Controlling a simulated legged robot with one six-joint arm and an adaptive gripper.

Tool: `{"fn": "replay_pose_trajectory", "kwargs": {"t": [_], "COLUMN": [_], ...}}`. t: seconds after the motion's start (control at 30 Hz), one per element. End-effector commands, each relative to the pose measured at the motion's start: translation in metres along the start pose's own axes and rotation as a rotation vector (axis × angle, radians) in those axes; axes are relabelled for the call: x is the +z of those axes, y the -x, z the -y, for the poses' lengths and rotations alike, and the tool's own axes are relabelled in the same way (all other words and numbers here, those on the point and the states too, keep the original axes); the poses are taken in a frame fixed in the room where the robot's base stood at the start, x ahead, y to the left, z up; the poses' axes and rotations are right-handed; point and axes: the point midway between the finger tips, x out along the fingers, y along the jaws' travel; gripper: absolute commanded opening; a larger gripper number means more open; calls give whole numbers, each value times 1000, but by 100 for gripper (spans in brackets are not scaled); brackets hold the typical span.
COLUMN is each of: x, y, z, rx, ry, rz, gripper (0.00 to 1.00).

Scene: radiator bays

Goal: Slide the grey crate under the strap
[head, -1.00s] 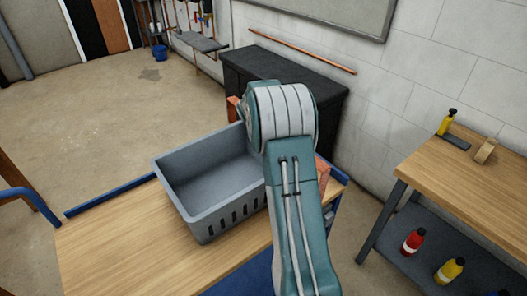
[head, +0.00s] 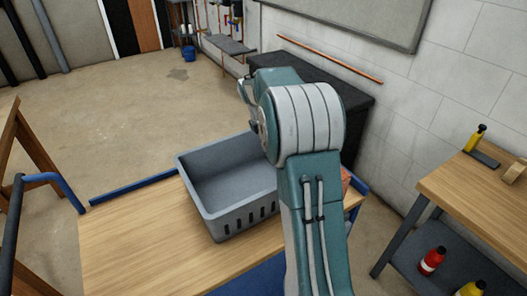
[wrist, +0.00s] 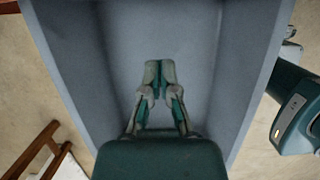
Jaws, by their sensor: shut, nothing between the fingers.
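The grey crate (head: 245,216) sits upright on a wooden top, open side up, with slots in its near wall. It also fills most of the wrist view (wrist: 70,65), where I look down into its empty-looking inside. My gripper (wrist: 160,68) is shut and empty, over the crate's inside; I cannot tell its height above the crate floor. In the head view my arm hides the crate's right end. An orange-red piece (head: 346,181) shows just right of my arm, perhaps part of the strap; the rest is hidden.
The wooden top (head: 140,240) is clear left of the crate and has blue rails (head: 135,187). A black cabinet (head: 355,105) stands behind by the wall.

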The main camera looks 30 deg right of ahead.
Motion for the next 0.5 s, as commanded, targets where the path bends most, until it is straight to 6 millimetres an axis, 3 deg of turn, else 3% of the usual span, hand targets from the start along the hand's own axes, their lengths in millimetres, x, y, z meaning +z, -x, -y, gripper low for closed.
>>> {"fn": "replay_pose_trajectory", "kwargs": {"t": [0.13,0.23,0.5], "x": [-3,-18,-98], "y": [-1,-6,-2], "z": [4,19,76], "rx": [-7,-34,-67], "ry": [0,-2,-13], "rz": [-21,-115,-602], "gripper": [0,0,0]}}
